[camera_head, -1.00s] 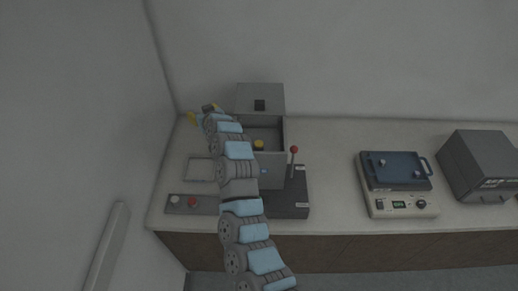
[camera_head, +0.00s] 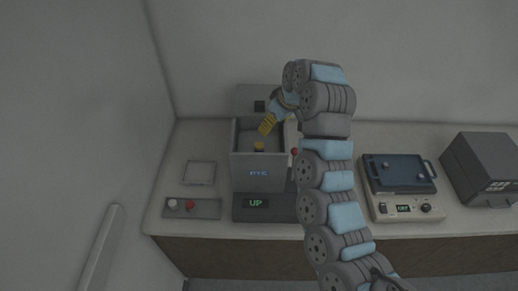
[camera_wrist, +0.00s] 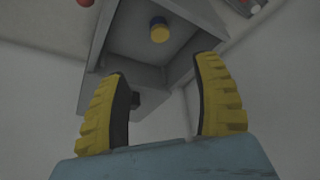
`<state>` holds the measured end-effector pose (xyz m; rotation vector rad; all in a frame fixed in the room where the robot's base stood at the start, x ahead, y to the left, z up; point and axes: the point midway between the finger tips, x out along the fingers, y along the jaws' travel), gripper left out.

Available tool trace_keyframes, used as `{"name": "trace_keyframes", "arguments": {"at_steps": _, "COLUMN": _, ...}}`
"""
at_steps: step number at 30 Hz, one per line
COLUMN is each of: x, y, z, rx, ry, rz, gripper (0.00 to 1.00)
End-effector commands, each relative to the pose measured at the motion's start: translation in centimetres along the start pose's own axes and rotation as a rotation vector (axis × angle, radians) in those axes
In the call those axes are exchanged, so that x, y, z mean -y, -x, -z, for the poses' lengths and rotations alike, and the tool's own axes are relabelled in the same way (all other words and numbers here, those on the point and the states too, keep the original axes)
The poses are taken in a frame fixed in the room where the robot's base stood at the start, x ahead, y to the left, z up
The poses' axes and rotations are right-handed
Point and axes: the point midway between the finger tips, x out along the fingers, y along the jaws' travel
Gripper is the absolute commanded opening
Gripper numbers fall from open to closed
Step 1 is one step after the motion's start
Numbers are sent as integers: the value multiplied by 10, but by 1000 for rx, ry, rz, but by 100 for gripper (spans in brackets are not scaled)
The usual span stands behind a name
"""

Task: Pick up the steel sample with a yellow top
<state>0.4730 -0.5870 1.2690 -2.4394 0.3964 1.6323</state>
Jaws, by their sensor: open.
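The steel sample with a yellow top (camera_head: 259,146) stands inside the open grey press box (camera_head: 258,171), seen over its front wall in the head view. In the wrist view the sample (camera_wrist: 159,30) shows its round yellow top and a darker bluish side, on the box floor. My gripper (camera_head: 265,128) has yellow fingers and is above the box, close to the sample but apart from it. In the wrist view my gripper (camera_wrist: 164,95) is open, with nothing between the fingers, and the sample lies beyond the fingertips.
A red-knobbed lever (camera_head: 294,151) is at the box's right, partly behind my arm. A panel with a red button (camera_head: 190,206) and an empty square tray (camera_head: 199,172) lie left. A blue-topped device (camera_head: 398,170) and a grey box (camera_head: 482,165) stand right. The box walls surround the sample.

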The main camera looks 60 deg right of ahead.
Motion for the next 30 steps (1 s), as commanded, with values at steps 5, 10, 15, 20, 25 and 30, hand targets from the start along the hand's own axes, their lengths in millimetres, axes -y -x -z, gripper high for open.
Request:
{"name": "trace_keyframes", "arguments": {"at_steps": 5, "x": 2, "y": -18, "z": 0, "rx": 0, "ry": 0, "rz": 1, "gripper": 66}}
{"name": "trace_keyframes", "arguments": {"at_steps": 10, "x": 1, "y": -32, "z": 0, "rx": 1, "ry": -1, "rz": 1, "gripper": 66}}
{"name": "trace_keyframes", "arguments": {"at_steps": 15, "x": 1, "y": -45, "z": 0, "rx": 0, "ry": 0, "rz": -1, "gripper": 66}}
{"name": "trace_keyframes", "arguments": {"at_steps": 20, "x": 0, "y": -56, "z": 0, "rx": -1, "ry": -1, "rz": -1, "gripper": 66}}
{"name": "trace_keyframes", "arguments": {"at_steps": 25, "x": 1, "y": -65, "z": 1, "rx": -2, "ry": 0, "rz": -2, "gripper": 66}}
{"name": "trace_keyframes", "arguments": {"at_steps": 30, "x": 0, "y": -78, "z": 0, "rx": 2, "ry": -2, "rz": 2, "gripper": 66}}
